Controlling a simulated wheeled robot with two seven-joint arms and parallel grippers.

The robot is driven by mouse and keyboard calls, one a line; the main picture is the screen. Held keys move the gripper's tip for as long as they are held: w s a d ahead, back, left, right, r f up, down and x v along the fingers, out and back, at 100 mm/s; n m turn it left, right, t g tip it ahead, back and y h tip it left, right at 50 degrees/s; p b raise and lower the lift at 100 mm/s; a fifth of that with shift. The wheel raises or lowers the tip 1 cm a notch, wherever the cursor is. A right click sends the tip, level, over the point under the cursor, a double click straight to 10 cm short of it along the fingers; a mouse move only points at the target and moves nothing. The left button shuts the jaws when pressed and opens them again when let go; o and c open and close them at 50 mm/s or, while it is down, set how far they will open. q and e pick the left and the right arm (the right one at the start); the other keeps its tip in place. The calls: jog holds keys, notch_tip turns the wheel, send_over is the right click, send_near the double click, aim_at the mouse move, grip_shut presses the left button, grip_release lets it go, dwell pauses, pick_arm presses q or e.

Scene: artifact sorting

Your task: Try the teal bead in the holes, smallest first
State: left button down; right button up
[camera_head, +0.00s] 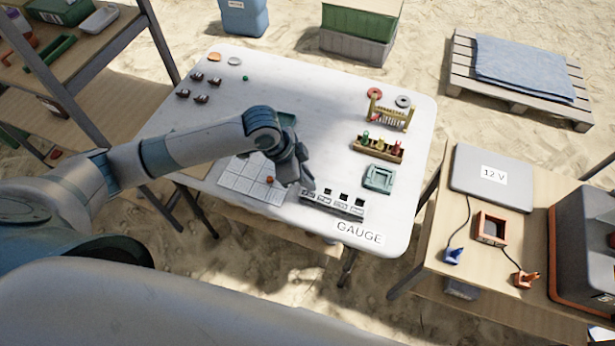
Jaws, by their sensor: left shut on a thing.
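My left gripper (307,184) points down at the left end of the gauge (332,202), a grey block with a row of dark square openings. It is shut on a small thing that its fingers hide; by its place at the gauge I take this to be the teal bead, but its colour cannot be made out. I cannot tell whether the fingertips touch the gauge. A small green bead (245,78) lies on the far left of the white table (310,90). My right gripper is not in view.
A teal square dish (379,178), a rack of coloured pegs (377,149) and a bead frame (389,116) stand on the right. The table's middle back is clear.

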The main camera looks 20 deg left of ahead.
pick_arm(q)
jog(key=c, duration=1.3)
grip_release()
jog(key=shift+o, duration=0.2)
jog(key=shift+r, duration=0.15)
jog(key=shift+r+p, duration=2.85)
jog(key=shift+p, duration=0.8)
